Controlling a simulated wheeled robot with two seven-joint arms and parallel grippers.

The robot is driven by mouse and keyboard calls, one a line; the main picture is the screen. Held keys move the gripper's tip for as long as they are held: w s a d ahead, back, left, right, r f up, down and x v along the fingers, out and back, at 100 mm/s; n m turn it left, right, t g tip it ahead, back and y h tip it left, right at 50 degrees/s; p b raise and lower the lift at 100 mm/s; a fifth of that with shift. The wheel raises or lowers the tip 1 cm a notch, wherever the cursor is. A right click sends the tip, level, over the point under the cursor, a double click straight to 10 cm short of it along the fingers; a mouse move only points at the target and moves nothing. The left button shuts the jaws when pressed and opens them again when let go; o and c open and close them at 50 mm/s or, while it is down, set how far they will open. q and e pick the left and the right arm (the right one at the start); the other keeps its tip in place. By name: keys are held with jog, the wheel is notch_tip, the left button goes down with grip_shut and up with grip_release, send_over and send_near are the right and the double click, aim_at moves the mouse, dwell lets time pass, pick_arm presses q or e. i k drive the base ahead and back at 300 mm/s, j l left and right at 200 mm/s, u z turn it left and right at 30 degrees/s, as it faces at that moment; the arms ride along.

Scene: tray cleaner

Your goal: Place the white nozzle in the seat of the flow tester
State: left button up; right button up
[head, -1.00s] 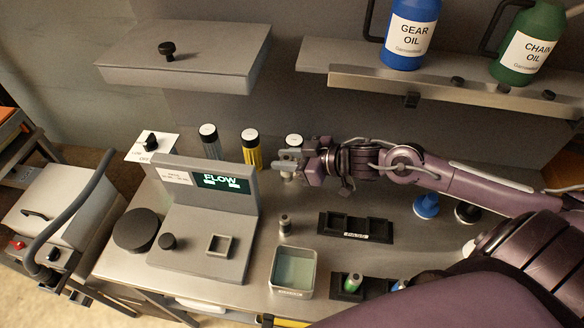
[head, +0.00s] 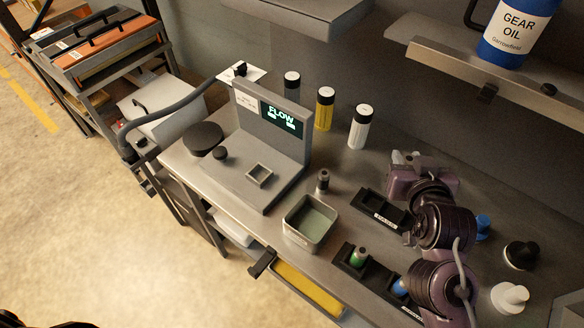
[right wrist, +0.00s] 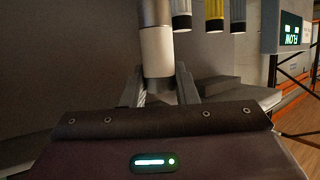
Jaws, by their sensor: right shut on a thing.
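The white nozzle (right wrist: 157,52) shows in the right wrist view as a pale cylinder with a metal part above it and a dark end between the fingers. My right gripper (right wrist: 162,88) is shut on it. In the head view the right gripper (head: 402,160) is right of the white-bodied bottle, and the nozzle is mostly hidden. The flow tester (head: 272,118) is the grey unit with the lit FLOW screen. Its square seat (head: 260,175) on the base looks empty. The right gripper is well to the right of the seat. My left gripper is not in view.
A shelf (head: 470,75) overhangs the back right.

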aim_at(261, 176)
jog(key=i+j+z, duration=0.1)
jog(key=j+z, duration=0.2)
jog(key=z, duration=0.15)
jog(key=j+z, duration=0.35)
jog(key=z, duration=0.15)
jog(key=j+z, duration=0.45)
jog(key=j, duration=0.4)
jog(key=k+j+z, duration=0.1)
jog(key=j, duration=0.3)
jog(key=k+j+z, duration=0.1)
jog(key=j, duration=0.25)
jog(key=k+j, duration=0.15)
jog(key=j, duration=0.25)
jog(key=k+j+z, duration=0.1)
jog(key=j, duration=0.3)
jog(key=k+j, duration=0.1)
jog(key=j, duration=0.25)
jog(key=z, duration=0.05)
